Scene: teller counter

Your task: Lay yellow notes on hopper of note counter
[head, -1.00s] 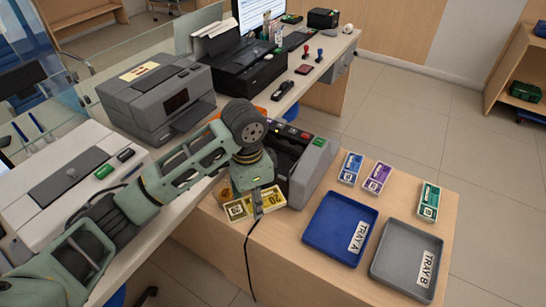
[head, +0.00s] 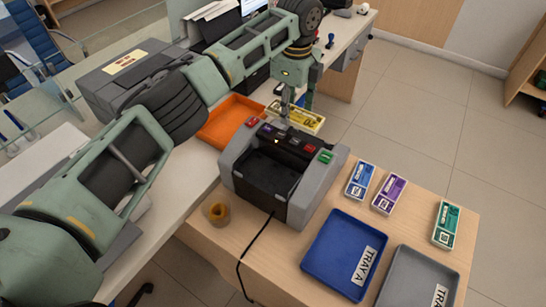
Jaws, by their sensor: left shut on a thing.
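The yellow notes (head: 304,119) are a banded bundle held in my left gripper (head: 296,112), which is shut on them. The gripper points down, and the bundle shows just beyond the far edge of the note counter (head: 239,172). How high the bundle is above the counter I cannot tell. The note counter is a grey and black machine on the wooden table, with a dark recess facing the near side and coloured buttons on top. The gripper's fingers partly cover the bundle. My right gripper is not in view.
An orange tray (head: 228,122) lies beyond the counter on the left. Blue (head: 360,180), purple (head: 389,194) and green (head: 446,224) note bundles lie to the right. A small tan cup (head: 218,213) and a black cable are at the near left.

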